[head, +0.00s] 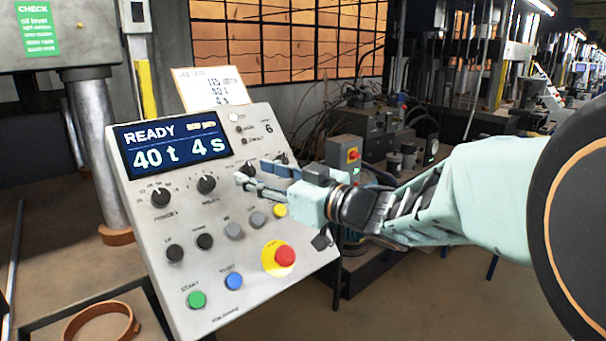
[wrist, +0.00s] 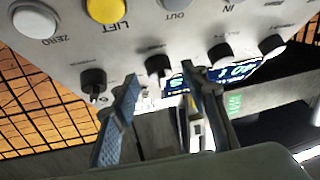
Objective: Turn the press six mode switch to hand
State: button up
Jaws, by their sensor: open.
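The grey control panel (head: 190,250) of the press, marked 6, stands tilted at left centre. A row of black rotary knobs runs below its display. My gripper (head: 250,170) is open in front of the row's right half. In the wrist view, where the panel appears upside down, a black knob (wrist: 158,67) lies between the open fingers (wrist: 160,85), with no clear contact. Another black knob (wrist: 93,82) is left of the fingers there. I cannot read which knob is the mode switch, and its setting cannot be told. The fingers partly hide the knobs in the head view.
The lit display (head: 175,142) reads READY, 40 t, 4 s. Below the knobs are several buttons, among them a red mushroom button (head: 284,256) on yellow, a green START button (head: 196,299) and a blue button (head: 234,281). A paper card (head: 210,88) stands behind the panel's top edge.

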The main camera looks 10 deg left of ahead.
jog(key=shift+w+a, duration=0.25)
jog(key=shift+a, duration=0.15)
jog(key=shift+c, duration=0.2)
grip_shut()
jog(key=shift+n, duration=0.3)
jog(key=n+g, duration=0.1)
jog(key=n+g+p, duration=0.1)
jog(key=n, duration=0.1)
jog(key=n+g+p, duration=0.1)
jog(key=shift+w+d+r+g+y, duration=0.2)
jog(key=shift+w+g+y, duration=0.1)
jog(key=shift+y, duration=0.1)
jog(key=n+g+p, duration=0.1)
jog(key=n, duration=0.1)
jog(key=n+g+p, duration=0.1)
jog(key=n, duration=0.1)
jog(key=shift+w+r+g+p, duration=0.15)
jog(key=shift+g+p, duration=0.15)
jog(key=shift+g, duration=0.1)
jog(key=shift+n+g+h+p, duration=0.4)
jog(key=shift+n+g+p, duration=0.3)
jog(key=shift+n+p, duration=0.5)
jog(key=shift+n, duration=0.3)
